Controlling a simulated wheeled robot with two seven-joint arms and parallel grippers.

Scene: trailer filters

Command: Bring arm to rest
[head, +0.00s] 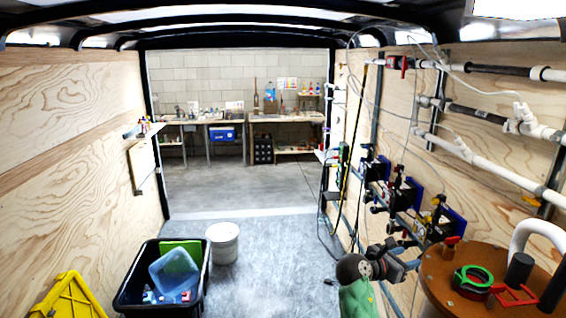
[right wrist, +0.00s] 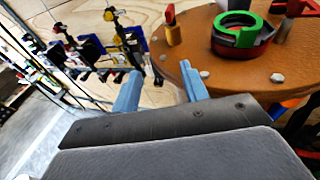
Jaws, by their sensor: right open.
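My right arm comes in from the bottom of the head view, and its gripper (head: 414,255) is beside the round brown table at the right. In the right wrist view its two blue fingers (right wrist: 162,86) are apart, with nothing between them. The fingers point toward the edge of the brown table top (right wrist: 195,92); whether they touch it I cannot tell. My left gripper is in neither view.
The brown table (head: 440,262) holds a green and red ring (head: 472,281) and other parts. Valves and pipes (head: 490,172) line the right wall. A black bin (head: 133,290) and white bucket (head: 223,243) stand on the floor at left. The middle floor is clear.

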